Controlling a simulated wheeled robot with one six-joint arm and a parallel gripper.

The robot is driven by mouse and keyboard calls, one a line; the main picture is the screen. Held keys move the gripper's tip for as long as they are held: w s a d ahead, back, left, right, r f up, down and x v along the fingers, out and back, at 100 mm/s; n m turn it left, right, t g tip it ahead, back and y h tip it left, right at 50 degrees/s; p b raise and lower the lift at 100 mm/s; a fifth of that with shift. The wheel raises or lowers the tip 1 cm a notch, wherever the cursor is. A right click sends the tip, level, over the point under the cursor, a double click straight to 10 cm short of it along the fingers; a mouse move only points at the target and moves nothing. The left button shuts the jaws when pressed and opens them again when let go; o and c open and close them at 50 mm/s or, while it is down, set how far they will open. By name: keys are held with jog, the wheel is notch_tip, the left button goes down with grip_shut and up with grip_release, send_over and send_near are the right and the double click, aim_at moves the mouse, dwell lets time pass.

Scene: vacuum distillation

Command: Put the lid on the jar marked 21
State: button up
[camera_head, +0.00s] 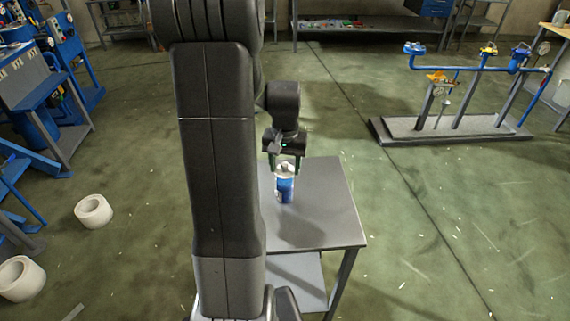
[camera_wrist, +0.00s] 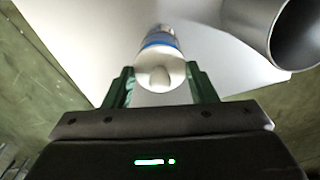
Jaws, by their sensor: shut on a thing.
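A pale round lid with a raised knob (camera_wrist: 159,78) sits between the green fingers of my gripper (camera_wrist: 161,82), which is shut on it. In the head view my gripper (camera_head: 285,170) points down over the table, with the lid at its fingertips. A white and blue jar (camera_head: 285,188) stands upright on the table directly below. The jar also shows behind the lid in the wrist view, with a blue band (camera_wrist: 160,40). The lid lines up with the jar's top; I cannot tell whether it rests on it. No number is readable.
The small grey table (camera_head: 330,205) is bare to the right of the jar. A grey open cylinder (camera_wrist: 250,20) is at upper right in the wrist view. My arm covers the table's left side in the head view. White rings (camera_head: 93,211) lie on the floor.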

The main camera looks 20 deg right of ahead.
jog(key=shift+f+b, duration=0.3)
jog(key=shift+f, duration=0.2)
dwell(1.2)
dwell(0.3)
jog(key=o, duration=1.5)
jog(key=shift+r, duration=0.1)
jog(key=shift+r+p, duration=2.75)
jog(key=shift+r, duration=0.7)
jog(key=shift+f, duration=0.1)
